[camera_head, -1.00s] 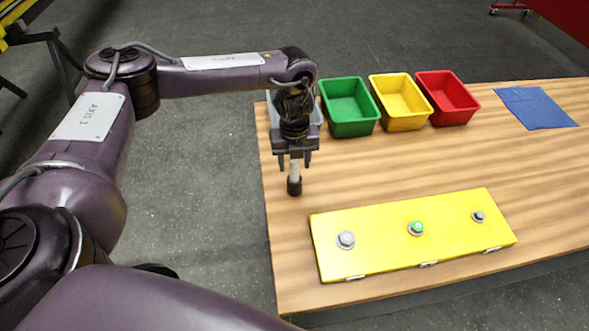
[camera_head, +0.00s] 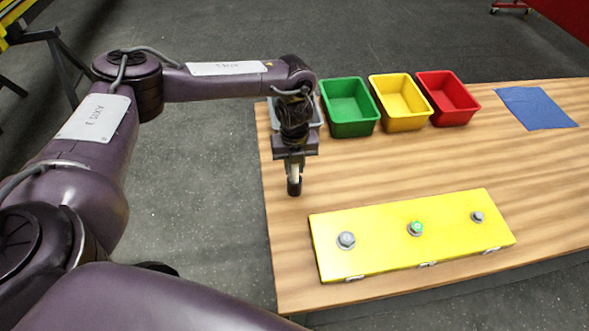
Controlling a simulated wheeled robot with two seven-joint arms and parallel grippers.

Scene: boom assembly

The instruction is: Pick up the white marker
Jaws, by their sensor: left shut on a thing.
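The white marker (camera_head: 294,183) stands upright near the left edge of the wooden table, with a dark lower end and a pale upper part. My left gripper (camera_head: 294,166) points down from above and is shut on the marker's upper part. The top of the marker is hidden between the fingers. The marker's dark end appears to be at the table surface; I cannot tell whether it touches. My right gripper is not in view.
Green (camera_head: 349,109), yellow (camera_head: 402,103) and red (camera_head: 448,98) bins stand along the table's back edge, with a grey bin (camera_head: 318,116) partly behind my gripper. A yellow button panel (camera_head: 380,248) lies in front. A blue cloth (camera_head: 537,108) lies at back right. The middle of the wooden table (camera_head: 440,160) is clear.

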